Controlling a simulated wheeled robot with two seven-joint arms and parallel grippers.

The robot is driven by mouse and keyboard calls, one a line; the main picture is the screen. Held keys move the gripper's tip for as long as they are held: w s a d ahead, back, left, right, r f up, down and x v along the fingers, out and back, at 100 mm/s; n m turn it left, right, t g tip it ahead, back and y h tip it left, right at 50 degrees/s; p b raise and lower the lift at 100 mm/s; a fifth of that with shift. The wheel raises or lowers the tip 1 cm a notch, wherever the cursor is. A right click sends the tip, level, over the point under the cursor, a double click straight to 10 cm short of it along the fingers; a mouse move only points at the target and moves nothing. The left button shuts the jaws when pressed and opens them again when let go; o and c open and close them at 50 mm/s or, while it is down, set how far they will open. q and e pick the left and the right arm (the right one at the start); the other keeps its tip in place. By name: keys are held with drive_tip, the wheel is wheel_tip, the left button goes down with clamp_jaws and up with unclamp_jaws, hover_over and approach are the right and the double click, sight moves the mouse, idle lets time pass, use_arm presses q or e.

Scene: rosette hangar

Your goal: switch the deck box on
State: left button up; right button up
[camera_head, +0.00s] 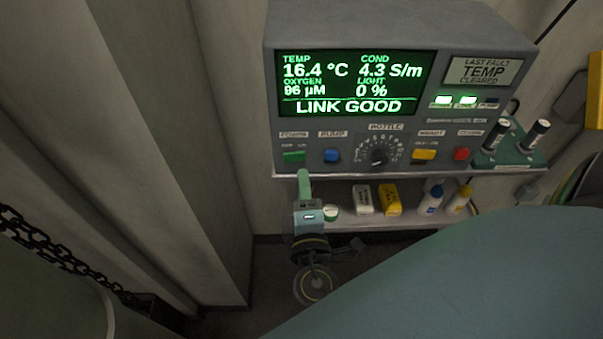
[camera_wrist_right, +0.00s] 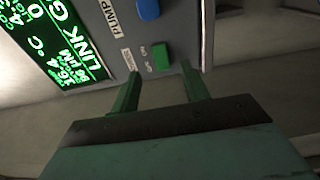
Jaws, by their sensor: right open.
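The deck box (camera_head: 400,30) is a grey console on the wall. Its lit screen (camera_head: 350,84) reads LINK GOOD, with temperature, oxygen, conductivity and light values. A green switch (camera_head: 294,156) sits at the lower left of its face, with small OFF and ON marks above it. It also shows in the right wrist view (camera_wrist_right: 161,58). My right gripper (camera_head: 304,174) is just below the green switch. In the wrist view its two green fingers (camera_wrist_right: 160,75) are apart with nothing between them, and the switch shows beyond the gap. My left gripper is not in view.
A blue button (camera_head: 332,156), a dial (camera_head: 379,156), a yellow switch (camera_head: 424,155) and a red button (camera_head: 461,154) line the box's face. A shelf (camera_head: 350,223) below holds small bottles and packs. A chain (camera_head: 60,255) hangs at left.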

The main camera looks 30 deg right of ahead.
drive_tip(key=b+v, duration=0.1)
drive_tip(key=v, duration=0.5)
drive_tip(key=shift+s+a, duration=0.2)
drive_tip(key=shift+s, duration=0.1)
drive_tip(key=s+a+f+g+y, duration=0.1)
drive_tip(key=s+f+g+y, duration=0.25)
drive_tip(key=f, duration=1.25)
drive_tip(key=s+f+g+y, duration=0.3)
drive_tip(key=f+g, duration=0.2)
drive_tip(key=f, duration=1.2)
drive_tip(key=s+d+f+m+g+y, duration=0.1)
drive_tip(key=s+d+f+m+g, duration=0.2)
drive_tip(key=s+f+m, duration=0.2)
drive_tip(key=s+d+f+m+g+y+b, duration=0.1)
drive_tip(key=s+d+f+m+g, duration=0.2)
drive_tip(key=s+f, duration=0.8)
drive_tip(key=s+d+m, duration=0.1)
drive_tip(key=s+m, duration=0.1)
drive_tip(key=s, duration=0.1)
drive_tip(key=shift+s+f, duration=0.25)
drive_tip(key=shift+f, duration=0.1)
